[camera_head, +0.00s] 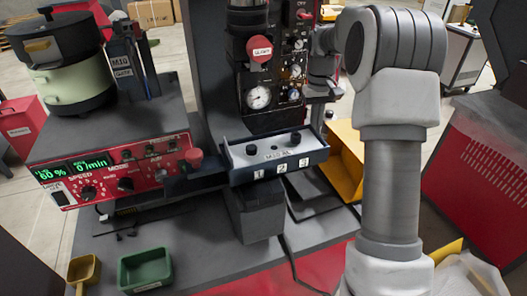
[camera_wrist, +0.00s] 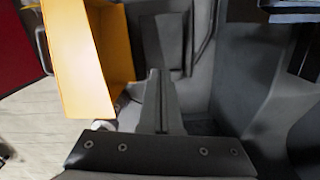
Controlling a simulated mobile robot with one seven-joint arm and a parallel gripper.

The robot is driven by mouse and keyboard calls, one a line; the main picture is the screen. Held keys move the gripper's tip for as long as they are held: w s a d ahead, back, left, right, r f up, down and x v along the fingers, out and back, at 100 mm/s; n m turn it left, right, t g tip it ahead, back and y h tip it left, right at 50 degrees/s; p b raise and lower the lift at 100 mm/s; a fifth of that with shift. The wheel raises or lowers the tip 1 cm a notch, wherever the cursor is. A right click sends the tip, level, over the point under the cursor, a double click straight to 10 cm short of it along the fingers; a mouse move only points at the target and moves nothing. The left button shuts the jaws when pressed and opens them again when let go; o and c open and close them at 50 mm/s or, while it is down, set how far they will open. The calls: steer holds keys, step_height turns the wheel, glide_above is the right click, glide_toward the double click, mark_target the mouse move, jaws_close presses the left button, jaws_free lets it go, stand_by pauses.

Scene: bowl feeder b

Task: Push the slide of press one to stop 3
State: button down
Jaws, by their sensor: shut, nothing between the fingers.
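The press (camera_head: 262,80) stands in the middle of the head view, with a gauge and a red knob on its dark front. Which stop the slide is at, I cannot tell. My gripper (camera_wrist: 158,78) is shut and empty in the wrist view, pointing down past the yellow bin. In the head view its fingertips cannot be made out, to the right of the press. A dark edge, perhaps of the slide unit, shows at the wrist view's upper right.
A yellow bin (camera_head: 346,160) stands right of the slide unit and beside my gripper in the wrist view (camera_wrist: 75,55). A red control box (camera_head: 115,170) is at the left, with a feeder bowl (camera_head: 70,75) behind. A green tray (camera_head: 145,270) and yellow scoop (camera_head: 82,270) lie in front.

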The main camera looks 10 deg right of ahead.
steer(key=shift+s+d, duration=0.1)
stand_by(0.3)
steer(key=s+d+f+m+y+p, duration=0.1)
steer(key=s+d+y, duration=0.2)
steer(key=s+y, duration=0.25)
steer(key=s+d+f+m+y, duration=0.2)
steer(key=s+y, duration=0.2)
steer(key=s, duration=0.3)
steer(key=s+d+r+m+t+y+p, duration=0.2)
steer(key=s+d+r+m+t+y, duration=0.2)
steer(key=s+d+r+t+y, duration=0.5)
steer(key=w+a+f+t+h+p, duration=0.1)
steer(key=w+a, duration=0.5)
steer(key=a, duration=0.7)
steer(key=shift+w+a+t+h, duration=0.4)
steer(key=shift+t+h, duration=0.2)
steer(key=shift+h, duration=0.65)
steer(key=shift+a, duration=0.15)
